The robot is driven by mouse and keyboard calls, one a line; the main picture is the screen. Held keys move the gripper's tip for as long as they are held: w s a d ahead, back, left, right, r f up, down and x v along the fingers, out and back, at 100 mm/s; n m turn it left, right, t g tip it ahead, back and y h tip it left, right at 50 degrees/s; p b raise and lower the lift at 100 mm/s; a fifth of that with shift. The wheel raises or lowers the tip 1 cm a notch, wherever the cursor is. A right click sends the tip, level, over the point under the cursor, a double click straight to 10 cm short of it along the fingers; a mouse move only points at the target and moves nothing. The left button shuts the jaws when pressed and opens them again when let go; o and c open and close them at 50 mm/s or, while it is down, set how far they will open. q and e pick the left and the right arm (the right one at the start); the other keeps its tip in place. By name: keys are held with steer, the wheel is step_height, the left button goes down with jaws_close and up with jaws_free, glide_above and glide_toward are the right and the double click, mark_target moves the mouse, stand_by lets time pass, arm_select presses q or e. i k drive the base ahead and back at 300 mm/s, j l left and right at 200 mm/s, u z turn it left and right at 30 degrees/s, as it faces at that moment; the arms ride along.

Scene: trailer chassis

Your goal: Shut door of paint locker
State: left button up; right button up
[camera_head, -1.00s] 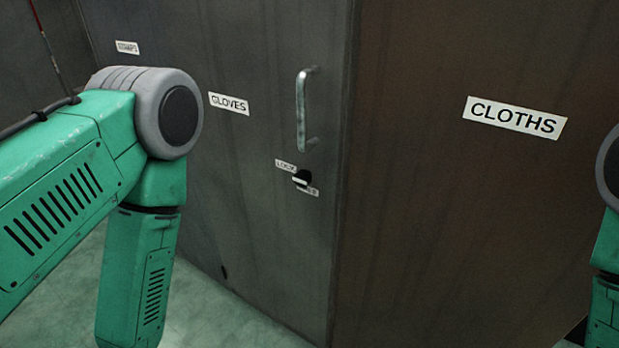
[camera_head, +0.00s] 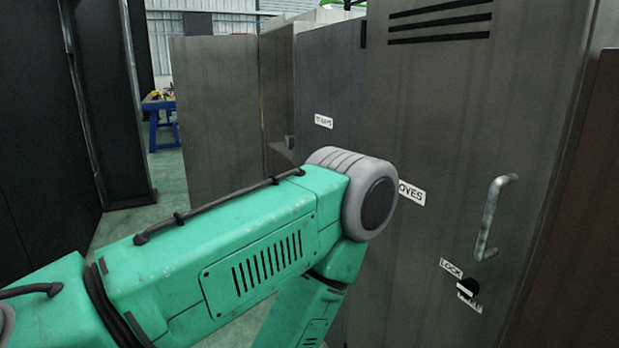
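No label reading paint can be seen. An open locker door (camera_head: 217,125), plain grey-brown, stands swung out beyond my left arm. To its right is the open locker (camera_head: 277,95), with a shelf (camera_head: 283,152) showing inside. Any label on this locker is not visible. My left arm crosses the lower left and middle, and its elbow covers part of the nearer lockers. Neither gripper is in view.
The gloves locker door (camera_head: 450,130) is shut, with a handle (camera_head: 495,217) and lock knob (camera_head: 467,287). A locker with a small, blurred label (camera_head: 323,121) stands beyond it. Dark cabinets (camera_head: 40,120) line the left. Green floor (camera_head: 135,222) lies between, and a blue bench (camera_head: 161,120) stands behind.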

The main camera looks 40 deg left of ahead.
mark_target(215, 79)
steer(key=i+j, duration=0.1)
steer(key=j, duration=1.15)
steer(key=i+j, duration=0.15)
steer(key=j, duration=0.45)
